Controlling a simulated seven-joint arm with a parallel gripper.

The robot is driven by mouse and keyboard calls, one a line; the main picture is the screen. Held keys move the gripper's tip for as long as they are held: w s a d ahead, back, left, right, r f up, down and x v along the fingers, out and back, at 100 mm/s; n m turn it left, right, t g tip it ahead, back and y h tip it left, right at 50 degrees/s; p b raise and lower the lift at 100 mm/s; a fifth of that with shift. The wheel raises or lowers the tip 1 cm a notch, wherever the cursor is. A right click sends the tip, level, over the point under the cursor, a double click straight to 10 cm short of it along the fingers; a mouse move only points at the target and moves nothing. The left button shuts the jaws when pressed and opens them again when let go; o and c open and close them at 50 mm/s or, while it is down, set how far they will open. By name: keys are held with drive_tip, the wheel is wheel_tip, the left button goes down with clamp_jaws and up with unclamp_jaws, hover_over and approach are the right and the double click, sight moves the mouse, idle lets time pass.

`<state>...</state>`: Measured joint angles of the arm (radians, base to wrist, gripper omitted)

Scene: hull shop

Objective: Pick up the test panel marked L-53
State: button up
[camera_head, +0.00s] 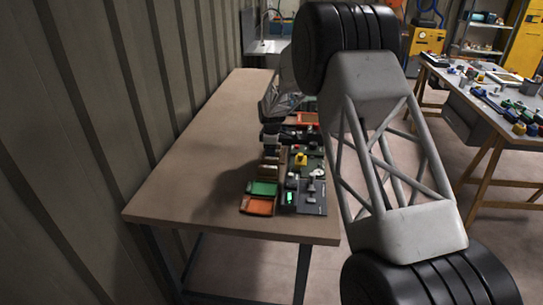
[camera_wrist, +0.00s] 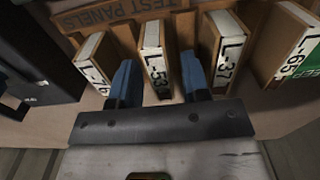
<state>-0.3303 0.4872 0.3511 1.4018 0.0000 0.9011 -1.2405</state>
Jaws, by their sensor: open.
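In the wrist view the test panel marked L-53 (camera_wrist: 154,58) stands upright in a wooden rack (camera_wrist: 120,16) lettered TEST PANELS. It has a white labelled edge and brown sides. My gripper (camera_wrist: 158,64) is open, with one blue finger to the left of this panel and the other to its right. A gap seems to show beside the panel; I cannot tell whether either finger touches it. The panel's lower end is near the gripper's dark palm bar. In the head view my arm hides part of the table, and the L-53 label cannot be read there.
Panel L-37 (camera_wrist: 229,48) stands close right of the right finger. A panel with a partly hidden label (camera_wrist: 92,62) is at left, and one marked 65 (camera_wrist: 298,52) at far right. A dark case (camera_wrist: 38,60) is at left. The workbench (camera_head: 190,150) is clear at left.

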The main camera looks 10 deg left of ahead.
clamp_jaws()
drive_tip(key=shift+r, duration=0.15)
drive_tip(key=shift+r, duration=3.35)
drive_tip(key=shift+s+d, duration=0.1)
